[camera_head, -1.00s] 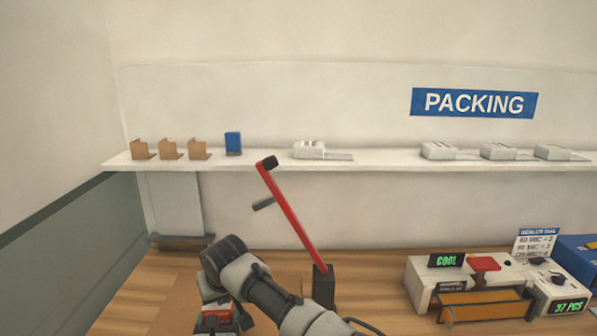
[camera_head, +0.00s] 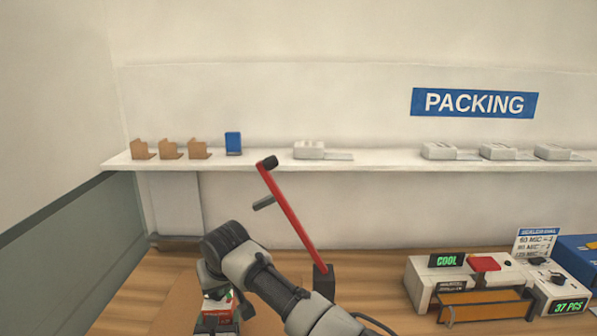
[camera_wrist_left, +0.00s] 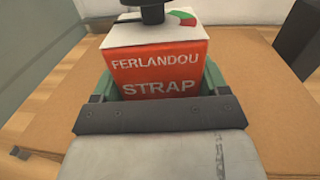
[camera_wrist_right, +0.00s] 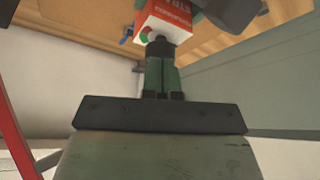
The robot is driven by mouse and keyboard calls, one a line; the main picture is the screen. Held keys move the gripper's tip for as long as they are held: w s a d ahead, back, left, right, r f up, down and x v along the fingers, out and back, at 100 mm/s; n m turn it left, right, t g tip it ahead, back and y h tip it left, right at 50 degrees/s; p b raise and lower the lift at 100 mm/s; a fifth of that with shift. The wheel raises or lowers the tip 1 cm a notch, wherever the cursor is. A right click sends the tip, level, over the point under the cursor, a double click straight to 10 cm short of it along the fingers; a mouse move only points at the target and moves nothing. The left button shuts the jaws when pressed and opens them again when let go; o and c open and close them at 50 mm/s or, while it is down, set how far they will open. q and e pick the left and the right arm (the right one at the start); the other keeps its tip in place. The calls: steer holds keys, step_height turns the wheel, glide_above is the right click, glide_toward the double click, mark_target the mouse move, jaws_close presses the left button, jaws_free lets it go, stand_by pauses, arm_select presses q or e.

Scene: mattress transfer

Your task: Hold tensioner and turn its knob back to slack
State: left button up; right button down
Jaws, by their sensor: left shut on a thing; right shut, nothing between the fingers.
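The strap tensioner (camera_wrist_left: 160,68) is a red box with a white top and "FERLANDOU STRAP" lettering in the left wrist view. It also shows at the lower left of the head view (camera_head: 217,306). My left gripper (camera_wrist_left: 158,90) is shut on it, one green finger on each side. Its dark knob (camera_wrist_left: 151,12) rises from the white top, beside a dial with green and red marks (camera_wrist_left: 183,17). In the right wrist view, my right gripper (camera_wrist_right: 160,68) is shut and empty, its fingertips at the knob (camera_wrist_right: 160,46). Whether they touch is unclear.
A sealer (camera_head: 425,273) with a "COOL" display is at the right. A shelf (camera_head: 270,162) with small items runs along the wall. Cardboard (camera_wrist_left: 60,110) lies below the tensioner.

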steer(key=shift+r, duration=1.35)
arm_select(q)
steer(key=o, duration=1.4)
